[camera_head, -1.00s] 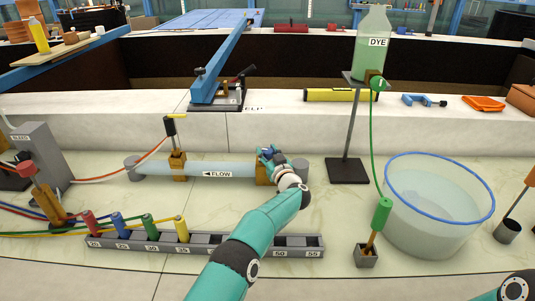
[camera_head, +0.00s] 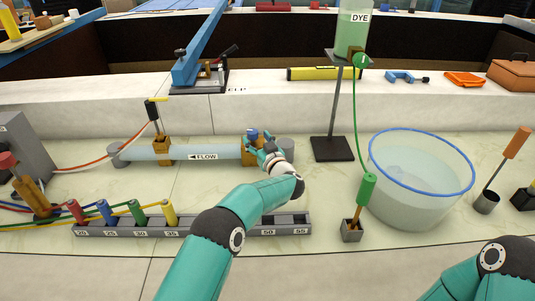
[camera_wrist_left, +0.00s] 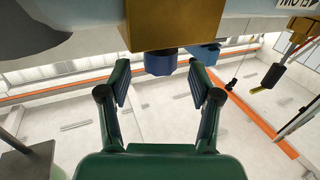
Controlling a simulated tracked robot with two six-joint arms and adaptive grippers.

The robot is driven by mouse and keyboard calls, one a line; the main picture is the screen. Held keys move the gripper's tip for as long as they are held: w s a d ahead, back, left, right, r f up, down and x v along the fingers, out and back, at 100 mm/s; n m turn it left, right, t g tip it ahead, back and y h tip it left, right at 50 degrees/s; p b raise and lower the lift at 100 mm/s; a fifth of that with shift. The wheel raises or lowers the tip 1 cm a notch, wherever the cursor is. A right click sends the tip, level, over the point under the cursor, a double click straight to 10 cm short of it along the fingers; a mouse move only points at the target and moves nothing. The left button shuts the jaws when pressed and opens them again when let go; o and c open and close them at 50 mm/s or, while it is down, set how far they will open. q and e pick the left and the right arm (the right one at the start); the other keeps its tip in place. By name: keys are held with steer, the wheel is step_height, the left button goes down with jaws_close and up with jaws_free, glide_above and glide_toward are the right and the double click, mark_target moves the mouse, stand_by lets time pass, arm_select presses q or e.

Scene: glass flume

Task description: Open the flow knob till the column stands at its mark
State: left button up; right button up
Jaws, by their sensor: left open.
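A clear pipe marked FLOW (camera_head: 205,152) lies on the bench, with a brass block (camera_head: 249,155) near its right end. A blue knob (camera_head: 252,134) shows at the top of this block. In the left wrist view the blue knob (camera_wrist_left: 160,63) juts from the brass block (camera_wrist_left: 170,25), just beyond and between the open fingertips. My left gripper (camera_head: 265,150) is at the block, its fingers open; they do not appear closed on the knob. I cannot make out a column level or its mark. My right gripper is out of view.
A rack (camera_head: 130,229) with coloured plugs lies in front of the pipe, under my left arm. A stand (camera_head: 332,149) holds the dye bottle (camera_head: 355,28). A green-handled tool (camera_head: 367,188) and a blue-rimmed tub (camera_head: 420,210) are to the right. A grey box (camera_head: 28,145) is left.

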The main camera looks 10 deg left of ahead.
arm_select(q)
steer(key=v, duration=0.8)
steer(key=shift+w+d, duration=0.1)
